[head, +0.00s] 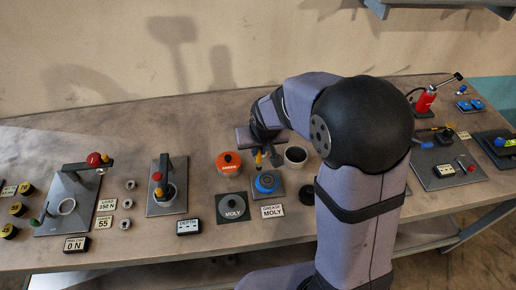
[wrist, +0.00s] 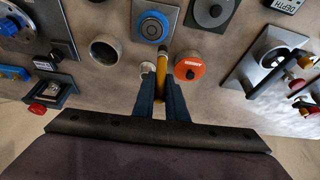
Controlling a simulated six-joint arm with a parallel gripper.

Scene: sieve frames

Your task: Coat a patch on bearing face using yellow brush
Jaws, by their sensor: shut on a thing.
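My gripper (wrist: 162,98) is shut on a yellow-handled brush (wrist: 161,70), whose far end points to the near edge of a blue round part with a dark centre (wrist: 152,27). That part, which looks like the bearing, sits on a square grey plate (wrist: 172,14). In the head view, the yellow brush (head: 258,159) is upright just above the blue part (head: 267,183), below my gripper (head: 265,147). Whether the bristles touch the face cannot be told. No coated patch can be made out.
An orange-lidded tin (head: 229,162) stands left of the brush and a dark-filled cup (head: 295,156) right of it. A round MOLY disc (head: 232,206) and a GREASE MOLY label (head: 272,211) lie in front. Lever fixtures (head: 165,190) stand further left.

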